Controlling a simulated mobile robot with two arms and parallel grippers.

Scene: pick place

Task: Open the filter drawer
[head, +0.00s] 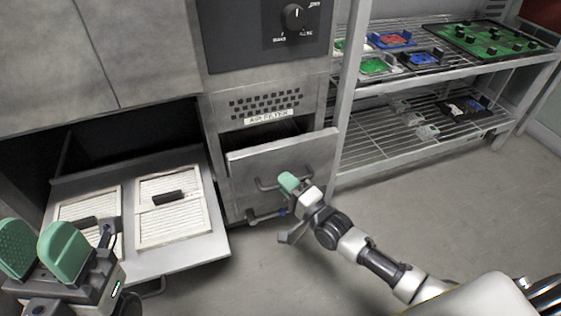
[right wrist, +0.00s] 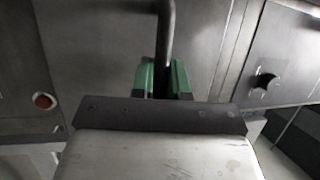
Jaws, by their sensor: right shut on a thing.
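The filter drawer (head: 290,165) is a grey metal front below the "AIR FILTER" label (head: 269,117). It stands pulled out some way, with a dark gap above its top edge. My right gripper (head: 288,182) is at the drawer's bar handle (head: 266,184). In the right wrist view the green fingertips (right wrist: 162,80) are shut on the dark handle bar (right wrist: 166,40). My left gripper (head: 40,252) is at the lower left of the head view, with its green fingers apart and nothing seen between them.
A lower left drawer (head: 215,243) is pulled out and holds white filter panels (head: 168,215) with dark handles. A wire shelf (head: 375,146) with circuit boards (head: 480,40) stands at the right. A control knob (head: 293,17) is above. The floor at right is clear.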

